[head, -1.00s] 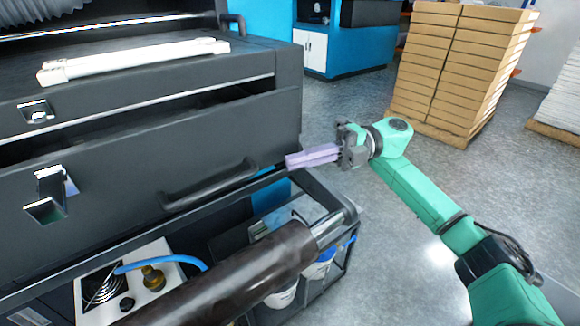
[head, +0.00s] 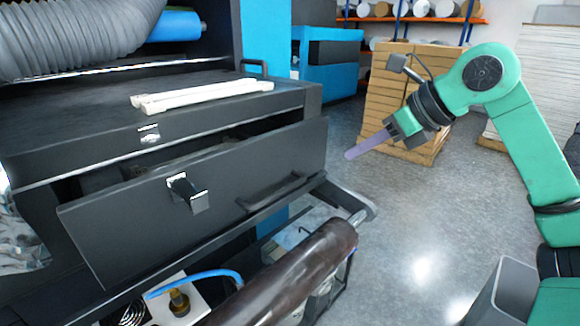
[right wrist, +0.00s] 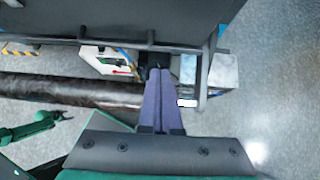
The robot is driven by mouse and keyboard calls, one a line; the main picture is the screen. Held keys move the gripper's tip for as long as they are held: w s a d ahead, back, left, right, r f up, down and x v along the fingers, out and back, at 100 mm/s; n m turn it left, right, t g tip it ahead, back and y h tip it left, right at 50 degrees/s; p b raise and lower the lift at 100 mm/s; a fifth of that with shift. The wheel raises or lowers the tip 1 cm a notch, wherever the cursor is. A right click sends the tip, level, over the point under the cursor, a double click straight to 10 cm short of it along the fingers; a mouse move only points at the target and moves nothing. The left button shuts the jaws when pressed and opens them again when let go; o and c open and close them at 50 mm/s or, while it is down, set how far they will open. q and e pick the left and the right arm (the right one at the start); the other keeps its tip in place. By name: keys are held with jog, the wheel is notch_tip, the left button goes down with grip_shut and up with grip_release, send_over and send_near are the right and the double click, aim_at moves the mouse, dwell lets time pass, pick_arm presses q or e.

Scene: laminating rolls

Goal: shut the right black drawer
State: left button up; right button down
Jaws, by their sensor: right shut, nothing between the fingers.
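The black drawer (head: 235,185) stands out from the dark cabinet (head: 60,150) in the head view, with a dark gap above its front panel. The front has a bar handle (head: 275,190) at its right and a metal latch (head: 188,193). My right gripper (head: 350,154) is shut and empty, to the right of the drawer front and apart from it. In the right wrist view its purple fingers (right wrist: 156,75) lie together, below a dark panel (right wrist: 130,15) that looks like the drawer front. A green arm, apparently my left, shows small there; its gripper (right wrist: 64,116) is too small to read.
White rods (head: 200,95) lie on the cabinet top. A dark brown roll (head: 290,270) lies on the frame below the drawer, near a blue hose (head: 200,276). Stacked boxes (head: 375,90) stand behind my right gripper. The floor (head: 420,220) at right is open.

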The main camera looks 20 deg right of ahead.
jog(key=w+f+p, duration=0.1)
jog(key=w+f, duration=0.1)
jog(key=w, duration=0.1)
jog(key=w+a+f+p, duration=0.1)
jog(key=w+f+p, duration=0.1)
jog(key=w, duration=0.2)
jog(key=w+f+p, duration=0.1)
jog(key=w+f, duration=0.2)
jog(key=shift+w+a+p, duration=0.35)
jog(key=shift+a+p, duration=0.05)
jog(key=shift+w+a+f, duration=0.1)
jog(key=shift+w+f, duration=0.1)
pick_arm(q)
jog(key=r, duration=0.1)
jog(key=d+r, duration=0.1)
jog(key=r, duration=0.1)
jog(key=d+r, duration=0.1)
jog(key=r, duration=0.1)
jog(key=shift+w, duration=0.4)
pick_arm(e)
jog(key=shift+a+h, duration=0.1)
jog(key=shift+h, duration=0.2)
